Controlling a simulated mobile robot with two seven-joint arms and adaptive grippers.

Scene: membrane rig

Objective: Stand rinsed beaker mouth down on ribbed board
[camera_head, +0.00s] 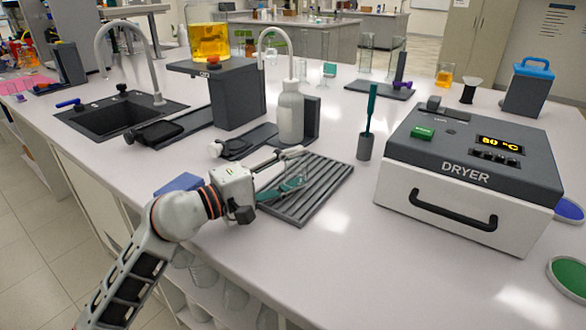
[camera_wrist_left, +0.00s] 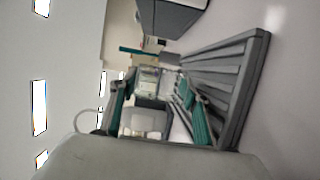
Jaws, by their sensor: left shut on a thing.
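The ribbed board (camera_head: 318,190) is dark grey and lies on the white bench. It also shows in the wrist view (camera_wrist_left: 240,75), running along the right side. My left gripper (camera_head: 284,174) is over the near left part of the board. Its teal-padded fingers (camera_wrist_left: 158,112) are shut on a clear glass beaker (camera_head: 297,180). The beaker shows faintly between the fingers in the wrist view (camera_wrist_left: 150,82). It is low over the board; I cannot tell whether it touches it or which way its mouth faces. My right gripper is out of view.
A grey dryer (camera_head: 470,165) reading 80 °C stands to the right. A brush in a holder (camera_head: 366,145) and a wash bottle (camera_head: 291,112) stand behind the board. A sink (camera_head: 120,115) is at the left. A blue item (camera_head: 180,184) lies beside my wrist.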

